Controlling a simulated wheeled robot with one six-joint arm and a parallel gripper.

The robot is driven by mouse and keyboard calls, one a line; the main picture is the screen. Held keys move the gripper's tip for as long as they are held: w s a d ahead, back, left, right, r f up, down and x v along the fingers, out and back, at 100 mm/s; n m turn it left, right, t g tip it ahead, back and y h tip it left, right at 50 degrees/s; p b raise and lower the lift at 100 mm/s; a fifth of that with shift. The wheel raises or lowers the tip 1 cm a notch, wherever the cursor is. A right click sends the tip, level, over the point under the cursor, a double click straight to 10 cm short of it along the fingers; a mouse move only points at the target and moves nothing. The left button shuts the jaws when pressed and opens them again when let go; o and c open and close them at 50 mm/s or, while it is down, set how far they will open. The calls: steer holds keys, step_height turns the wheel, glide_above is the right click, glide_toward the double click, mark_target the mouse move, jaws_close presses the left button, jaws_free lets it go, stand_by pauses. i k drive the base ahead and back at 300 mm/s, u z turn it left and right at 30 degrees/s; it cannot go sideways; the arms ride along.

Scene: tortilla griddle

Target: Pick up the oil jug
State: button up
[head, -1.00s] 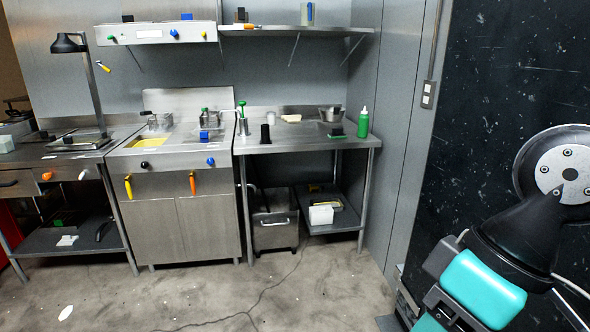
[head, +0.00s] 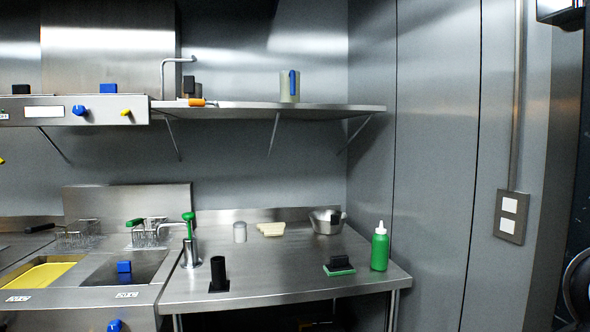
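A pale, upright jug with a blue handle (head: 289,86) stands on the wall shelf, right of the shelf's middle. It looks like the oil jug. Its handle faces the camera, slightly right of the jug's centre. Nothing touches the jug. My gripper is not in view; only a dark round part of my arm shows at the lower right edge.
The steel wall shelf (head: 340,107) hangs above a steel table (head: 270,282). On the table are a green bottle (head: 380,250), a metal bowl (head: 326,221), a black-handled scrubber (head: 339,265) and a black cup (head: 218,272). A fryer (head: 85,300) stands left. Wall panels close off the right.

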mark_target(289, 80)
steer(key=u, duration=0.45)
steer(key=i, duration=2)
steer(key=u, duration=0.65)
